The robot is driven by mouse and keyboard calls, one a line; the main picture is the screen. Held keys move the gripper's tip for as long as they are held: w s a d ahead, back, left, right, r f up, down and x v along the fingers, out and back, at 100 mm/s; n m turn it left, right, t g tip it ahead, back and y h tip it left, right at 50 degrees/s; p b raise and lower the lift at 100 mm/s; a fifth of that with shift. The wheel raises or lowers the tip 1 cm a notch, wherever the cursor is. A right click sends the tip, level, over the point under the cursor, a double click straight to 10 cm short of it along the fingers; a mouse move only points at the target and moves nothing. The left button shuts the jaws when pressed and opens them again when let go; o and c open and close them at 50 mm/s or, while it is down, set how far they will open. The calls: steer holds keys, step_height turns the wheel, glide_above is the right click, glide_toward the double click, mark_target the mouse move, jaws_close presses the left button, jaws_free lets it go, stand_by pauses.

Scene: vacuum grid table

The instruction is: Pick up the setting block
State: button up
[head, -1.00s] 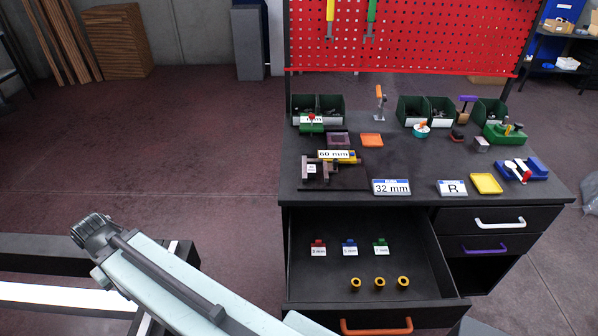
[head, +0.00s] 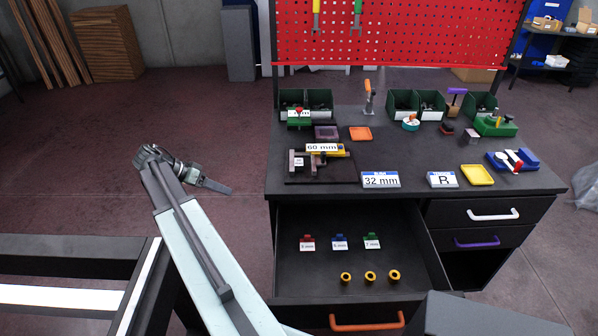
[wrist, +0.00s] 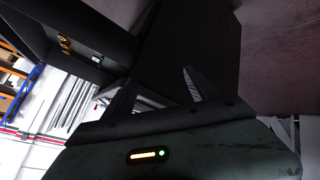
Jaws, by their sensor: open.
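No piece is clearly marked as the setting block. Red (head: 308,240), blue (head: 340,240) and green (head: 372,239) pieces with small white mm labels stand in a row in the open drawer (head: 400,262). A small grey block (head: 470,137) sits on the bench top at the right; I cannot tell which is the setting block. My gripper (head: 215,187) is left of the bench, well apart from all of them. In the wrist view its two fingers (wrist: 158,92) are spread with nothing between them.
Several yellow rings (head: 370,276) lie at the drawer's front. The bench top (head: 410,160) holds a "60 mm" sign (head: 322,147), a "32 mm" sign (head: 381,180), a yellow tray (head: 477,175) and green bins (head: 403,103). Open floor (head: 120,190) lies left of the bench.

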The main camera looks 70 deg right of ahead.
steer(key=s+d+r+m+g, duration=0.25)
steer(key=s+d+m, duration=0.25)
steer(key=s+d, duration=0.3)
steer(key=m+g+y+b, duration=0.1)
steer(key=m+g, duration=0.2)
steer(key=m, duration=0.3)
glide_toward(302, 162)
steer(key=x, duration=0.2)
steer(key=shift+s+d+f, duration=0.1)
steer(key=shift+s+f, duration=0.1)
steer(key=shift+f, duration=0.05)
steer(key=b+x, duration=0.3)
steer(key=x, duration=0.4)
steer(key=shift+f, duration=0.2)
steer(key=shift+s+d, duration=0.1)
steer(key=shift+s, duration=0.15)
jaws_close()
steer(key=shift+r, duration=0.2)
steer(key=shift+r+p, duration=0.3)
steer(key=shift+p, duration=0.1)
step_height(302, 162, up, 3)
steer(key=p, duration=0.3)
steer(key=shift+r, duration=0.15)
steer(key=s+a+p, duration=0.1)
steer(key=s+a, duration=0.7)
steer(key=a, duration=0.5)
steer(key=shift+a+r, duration=0.35)
steer(key=shift+r, duration=0.05)
